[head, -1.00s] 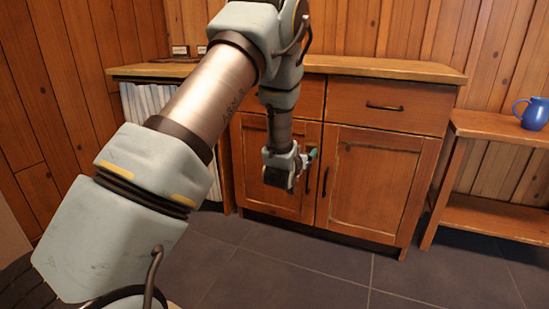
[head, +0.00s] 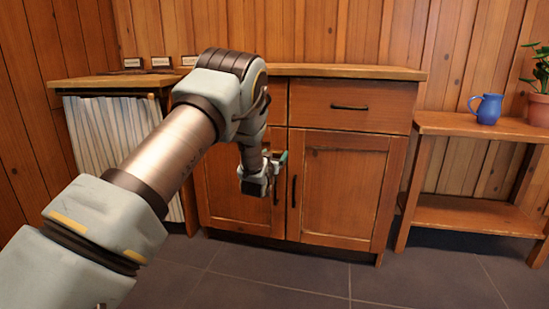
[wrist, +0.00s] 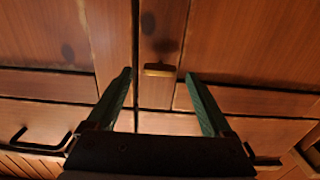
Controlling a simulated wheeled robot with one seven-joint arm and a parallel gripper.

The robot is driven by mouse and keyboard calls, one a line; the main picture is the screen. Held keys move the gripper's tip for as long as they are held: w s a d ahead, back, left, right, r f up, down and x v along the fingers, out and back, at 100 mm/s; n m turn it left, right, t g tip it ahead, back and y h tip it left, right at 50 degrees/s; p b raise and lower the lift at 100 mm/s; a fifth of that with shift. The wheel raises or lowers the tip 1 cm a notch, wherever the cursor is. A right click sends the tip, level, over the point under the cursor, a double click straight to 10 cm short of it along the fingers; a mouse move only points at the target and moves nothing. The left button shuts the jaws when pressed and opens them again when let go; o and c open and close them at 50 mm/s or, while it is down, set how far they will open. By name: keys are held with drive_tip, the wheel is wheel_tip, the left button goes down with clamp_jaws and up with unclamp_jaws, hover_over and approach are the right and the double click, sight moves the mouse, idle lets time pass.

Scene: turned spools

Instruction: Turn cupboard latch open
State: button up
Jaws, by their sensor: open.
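In the wrist view a small brass-coloured latch bar (wrist: 159,69) lies crosswise on the upright strip between the cupboard doors. My gripper (wrist: 163,76) is open, with its two green fingers apart on either side of the latch in the picture. Nothing is between the fingertips that I can see held; whether they touch the wood I cannot tell. In the head view my gripper (head: 279,160) is in front of the upper part of the cupboard's left door (head: 225,190), beside the right door (head: 342,190). The latch cannot be made out there.
Two dark upright door handles, including the right one (head: 294,190), hang below my gripper. Drawers with a dark handle (head: 349,107) sit above the doors. A side shelf (head: 470,125) at right holds a blue jug (head: 486,109) and a potted plant (head: 539,106). The floor ahead is clear.

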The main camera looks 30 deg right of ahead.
drive_tip(key=shift+w+d, duration=0.3)
drive_tip(key=shift+w, duration=0.05)
clamp_jaws()
idle(0.6)
